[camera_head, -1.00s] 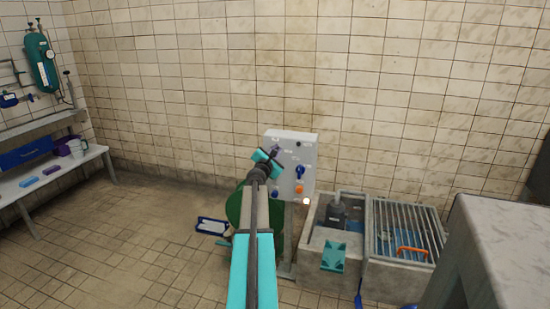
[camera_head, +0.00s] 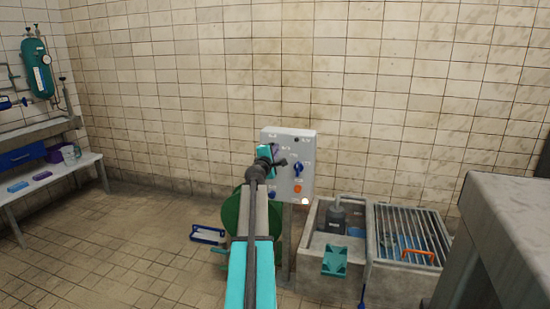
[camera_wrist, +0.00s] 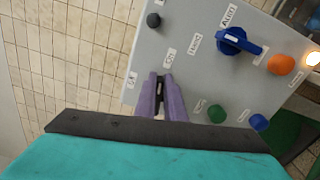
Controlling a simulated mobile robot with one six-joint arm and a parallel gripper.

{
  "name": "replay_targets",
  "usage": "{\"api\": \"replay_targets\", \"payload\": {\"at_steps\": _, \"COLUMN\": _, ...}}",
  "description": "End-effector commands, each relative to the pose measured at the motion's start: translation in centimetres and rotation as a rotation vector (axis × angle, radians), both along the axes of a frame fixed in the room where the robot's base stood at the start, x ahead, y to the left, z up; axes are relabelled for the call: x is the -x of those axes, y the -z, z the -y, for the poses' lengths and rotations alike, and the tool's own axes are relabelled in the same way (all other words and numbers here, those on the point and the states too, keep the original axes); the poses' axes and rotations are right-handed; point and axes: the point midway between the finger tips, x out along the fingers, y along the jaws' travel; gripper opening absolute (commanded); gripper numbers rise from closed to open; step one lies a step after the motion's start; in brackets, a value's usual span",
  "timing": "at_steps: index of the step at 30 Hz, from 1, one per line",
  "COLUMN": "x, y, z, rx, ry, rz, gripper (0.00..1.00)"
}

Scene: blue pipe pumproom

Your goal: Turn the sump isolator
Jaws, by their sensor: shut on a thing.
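A light grey control panel (camera_head: 304,150) stands on a post before the tiled wall. My gripper (camera_wrist: 162,82) is against its face, and its purple fingers are shut around a small dark handle (camera_wrist: 160,88) in the wrist view. Labels surround this handle, but most are too small to read surely; I take it to be the sump isolator. The fingers hide most of it. In the head view my gripper (camera_head: 278,158) covers the panel's left part.
A blue rotary switch (camera_wrist: 233,41), an orange button (camera_wrist: 280,64), a green button (camera_wrist: 217,113), a blue button (camera_wrist: 259,122) and a black knob (camera_wrist: 153,20) share the panel. A lit lamp (camera_wrist: 313,58) is at its edge. A concrete basin (camera_head: 320,268) stands right of the post.

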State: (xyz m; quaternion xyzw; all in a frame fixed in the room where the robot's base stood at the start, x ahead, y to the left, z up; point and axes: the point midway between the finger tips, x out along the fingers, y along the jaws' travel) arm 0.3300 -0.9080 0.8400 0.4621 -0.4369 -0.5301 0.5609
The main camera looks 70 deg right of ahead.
Motion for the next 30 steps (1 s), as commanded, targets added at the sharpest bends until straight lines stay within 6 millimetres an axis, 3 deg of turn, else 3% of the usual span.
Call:
{"api": "replay_targets", "payload": {"at_steps": 12, "x": 0.05, "y": 0.67, "z": 0.02, "rx": -0.010, "ry": 0.000, "rz": 0.185, "gripper": 0.00}}
{"api": "replay_targets", "payload": {"at_steps": 28, "x": 0.02, "y": 0.59, "z": 0.00, "rx": -0.012, "ry": -0.001, "rz": 0.210, "gripper": 0.00}}
{"api": "replay_targets", "payload": {"at_steps": 29, "x": 0.02, "y": 0.59, "z": 0.00, "rx": -0.012, "ry": -0.001, "rz": 0.210, "gripper": 0.13}}
{"api": "replay_targets", "payload": {"at_steps": 30, "x": 0.01, "y": 0.59, "z": 0.00, "rx": -0.012, "ry": -0.001, "rz": 0.210, "gripper": 0.20}}
